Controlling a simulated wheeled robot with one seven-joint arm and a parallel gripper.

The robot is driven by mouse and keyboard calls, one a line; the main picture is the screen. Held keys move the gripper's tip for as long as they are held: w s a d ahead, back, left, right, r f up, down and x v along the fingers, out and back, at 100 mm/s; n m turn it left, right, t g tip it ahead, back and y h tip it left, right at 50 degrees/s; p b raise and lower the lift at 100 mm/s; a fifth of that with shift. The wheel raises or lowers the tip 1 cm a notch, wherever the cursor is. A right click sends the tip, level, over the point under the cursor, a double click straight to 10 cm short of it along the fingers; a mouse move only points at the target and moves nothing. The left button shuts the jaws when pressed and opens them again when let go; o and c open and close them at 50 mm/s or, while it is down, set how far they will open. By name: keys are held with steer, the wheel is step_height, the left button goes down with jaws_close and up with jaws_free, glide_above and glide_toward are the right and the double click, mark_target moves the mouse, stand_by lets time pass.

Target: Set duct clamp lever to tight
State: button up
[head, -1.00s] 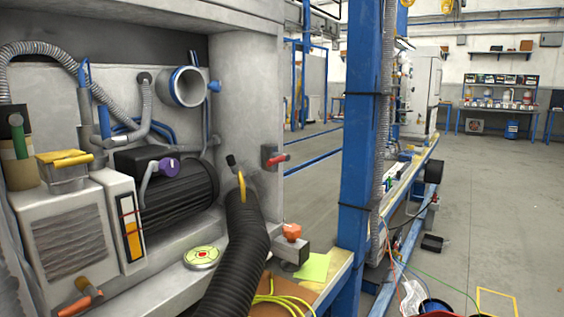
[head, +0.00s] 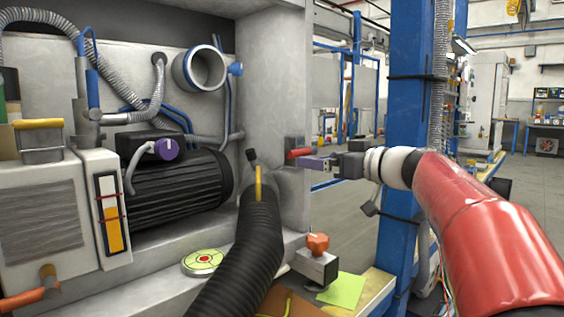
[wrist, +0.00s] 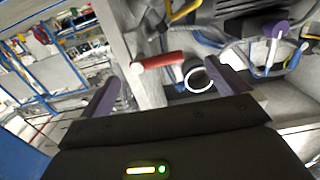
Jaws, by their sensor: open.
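A red-handled lever (head: 298,153) sits on the side of the grey cabinet column. It also shows in the wrist view (wrist: 165,60), ahead of my fingers and roughly between them. The black ribbed duct (head: 245,235) has a yellow band (head: 258,182) and a black-tipped lever (head: 252,156) at its upper end. I cannot tell for sure which lever is the duct clamp's. My gripper (head: 313,163) is open and empty, its purple fingertips close to the red handle at its right. The wrist view shows both fingers spread (wrist: 168,92); contact with the handle cannot be told.
A black motor (head: 175,190) with a purple knob (head: 166,149) is left of the duct. A grey block with an orange knob (head: 317,243) stands below my gripper. A blue post (head: 405,120) rises behind my arm. The floor at the right is open.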

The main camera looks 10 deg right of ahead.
mark_target(305, 151)
steer(key=x, duration=0.2)
steer(key=r+p+x, duration=0.1)
steer(key=x, duration=0.1)
steer(key=p+x, duration=0.1)
steer(key=x, duration=0.2)
steer(key=shift+w+d+r, duration=0.15)
steer(key=shift+w+d, duration=0.15)
steer(key=shift+d, duration=0.05)
steer(key=shift+w+a, duration=0.25)
steer(key=shift+w, duration=0.05)
steer(key=c, duration=1.4)
steer(key=shift+o, duration=0.2)
